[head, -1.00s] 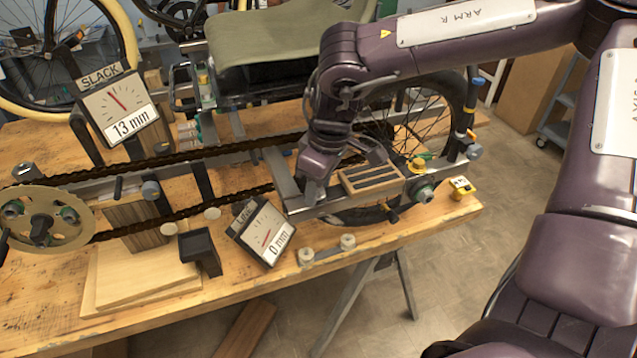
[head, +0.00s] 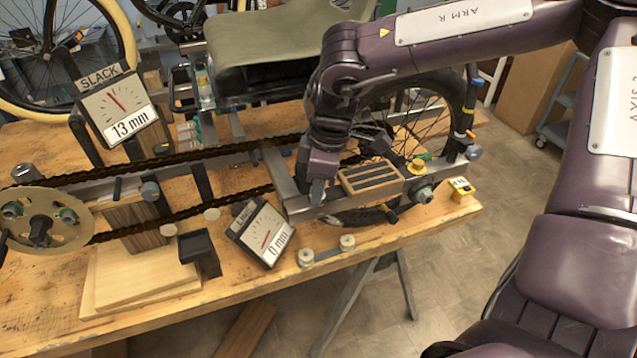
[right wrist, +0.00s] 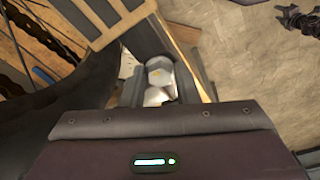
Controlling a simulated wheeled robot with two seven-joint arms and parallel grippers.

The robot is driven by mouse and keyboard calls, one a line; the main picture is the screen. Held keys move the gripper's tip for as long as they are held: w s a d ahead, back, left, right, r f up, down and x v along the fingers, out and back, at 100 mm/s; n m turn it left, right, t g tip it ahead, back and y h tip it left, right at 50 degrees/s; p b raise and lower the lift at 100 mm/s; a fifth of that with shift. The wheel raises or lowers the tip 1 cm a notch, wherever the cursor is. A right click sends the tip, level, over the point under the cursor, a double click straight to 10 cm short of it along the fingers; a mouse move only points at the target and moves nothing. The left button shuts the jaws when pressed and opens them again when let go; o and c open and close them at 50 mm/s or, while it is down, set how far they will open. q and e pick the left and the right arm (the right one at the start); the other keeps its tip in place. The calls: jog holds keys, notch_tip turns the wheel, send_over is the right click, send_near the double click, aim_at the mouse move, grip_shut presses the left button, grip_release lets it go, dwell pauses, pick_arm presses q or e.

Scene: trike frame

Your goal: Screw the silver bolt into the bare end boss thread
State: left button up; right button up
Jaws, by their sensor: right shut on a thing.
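My right gripper (head: 317,192) is at the near left end of the metal frame bar, just left of the slotted wooden block. In the right wrist view, a silver hex-headed bolt (right wrist: 159,72) sits between the fingers of the gripper (right wrist: 158,88), which is shut on it. In the head view the bolt is hidden by the gripper. The bare end boss thread cannot be made out, and I cannot tell whether the bolt touches it. My left gripper is not in view.
The slotted wooden block (head: 371,178) lies close right of the gripper. The wheel (head: 436,118) stands behind. A chain (head: 170,159) runs left to a sprocket (head: 42,222). The slack gauge (head: 116,107) reads 13 mm; the lower gauge (head: 262,233) reads 0 mm.

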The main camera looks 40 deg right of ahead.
jog(key=m, duration=0.6)
jog(key=shift+a+h, duration=0.1)
jog(key=shift+h, duration=0.3)
jog(key=m, duration=0.5)
jog(key=shift+t+h, duration=0.3)
jog(key=shift+h, duration=0.1)
jog(key=o, duration=0.6)
jog(key=shift+c, duration=0.2)
jog(key=n+y, duration=0.1)
jog(key=n, duration=1.1)
jog(key=shift+g+y, duration=0.3)
jog(key=shift+g, duration=0.1)
